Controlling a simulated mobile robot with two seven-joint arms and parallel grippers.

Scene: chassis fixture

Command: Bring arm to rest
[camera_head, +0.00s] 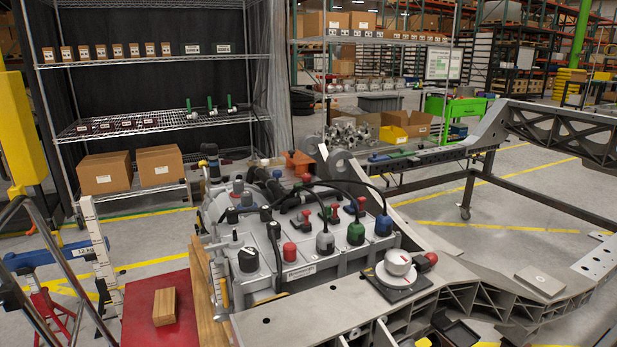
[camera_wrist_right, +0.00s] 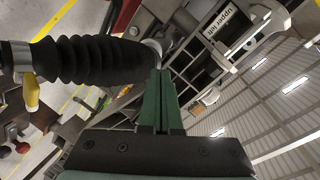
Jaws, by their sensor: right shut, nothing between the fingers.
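In the right wrist view my right gripper (camera_wrist_right: 161,75) has green fingers pressed together with nothing between them. A black ribbed bellows tube (camera_wrist_right: 105,60) with a metal end runs from the left edge to beside the fingertips; I cannot tell whether it touches them. No gripper can be made out in the head view, and my left gripper is in neither view. The grey chassis (camera_head: 340,315) with its block of colored caps and knobs (camera_head: 318,230) fills the middle of the head view.
A pale frame part labelled "upper left" (camera_wrist_right: 222,20) is close beyond the right fingertips. A wire shelf (camera_head: 160,127) with cardboard boxes stands behind. A wood block (camera_head: 164,306) lies on a red surface (camera_head: 140,285) at the lower left. Open floor (camera_head: 510,175) shows at the right.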

